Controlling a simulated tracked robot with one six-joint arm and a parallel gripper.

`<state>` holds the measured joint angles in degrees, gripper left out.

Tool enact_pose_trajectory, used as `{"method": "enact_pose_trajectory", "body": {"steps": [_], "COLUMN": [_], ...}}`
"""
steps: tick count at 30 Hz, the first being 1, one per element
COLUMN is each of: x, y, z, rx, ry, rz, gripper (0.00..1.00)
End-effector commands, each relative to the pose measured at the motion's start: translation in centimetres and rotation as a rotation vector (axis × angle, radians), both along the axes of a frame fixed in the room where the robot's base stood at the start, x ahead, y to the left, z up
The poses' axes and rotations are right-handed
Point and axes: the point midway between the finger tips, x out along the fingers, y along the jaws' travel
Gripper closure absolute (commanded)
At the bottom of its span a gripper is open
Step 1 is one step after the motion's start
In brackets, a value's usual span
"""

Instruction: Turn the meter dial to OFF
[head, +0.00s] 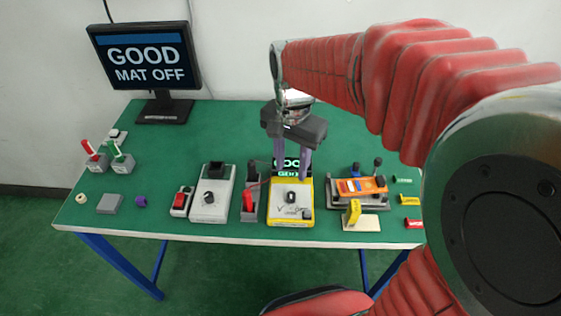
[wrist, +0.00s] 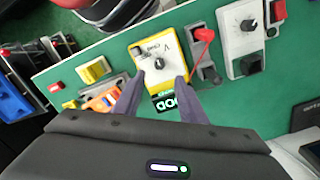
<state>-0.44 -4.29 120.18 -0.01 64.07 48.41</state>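The yellow meter (head: 289,215) stands on the green table near the middle of its front edge. Its white face carries a black dial knob (head: 291,197), which also shows in the wrist view (wrist: 159,63). The dial's exact setting is too small to read. The meter's dark display (wrist: 166,101) has lit green characters. My gripper (head: 291,178) is above the meter, pointing down.
A red-handled lever fixture (head: 249,202) stands close to the meter's left. A grey box with a knob (head: 212,200) is farther left. An orange device (head: 361,187) and a yellow block (head: 353,212) are to the right. A monitor (head: 146,56) reads "GOOD MAT OFF".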

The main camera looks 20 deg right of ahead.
Motion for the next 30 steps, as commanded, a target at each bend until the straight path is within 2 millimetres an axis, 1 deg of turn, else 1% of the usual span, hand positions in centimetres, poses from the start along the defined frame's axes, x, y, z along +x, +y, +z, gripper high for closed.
{"method": "enact_pose_trajectory", "body": {"steps": [3,18,21,24,30], "x": [-0.1,-0.1,-0.1,-0.1,0.0], "y": [0.0,-0.1,-0.1,-0.1,-0.1], "z": [-1.9,-9.5,-10.6,-11.2,-11.5], "rx": [0.000,-0.001,-0.001,-0.001,-0.001], "ry": [0.006,0.004,0.004,0.002,0.001], "rz": [0.000,-0.001,-0.001,-0.002,-0.002], "gripper": [0.62,0.62,0.62,0.62,0.62]}}
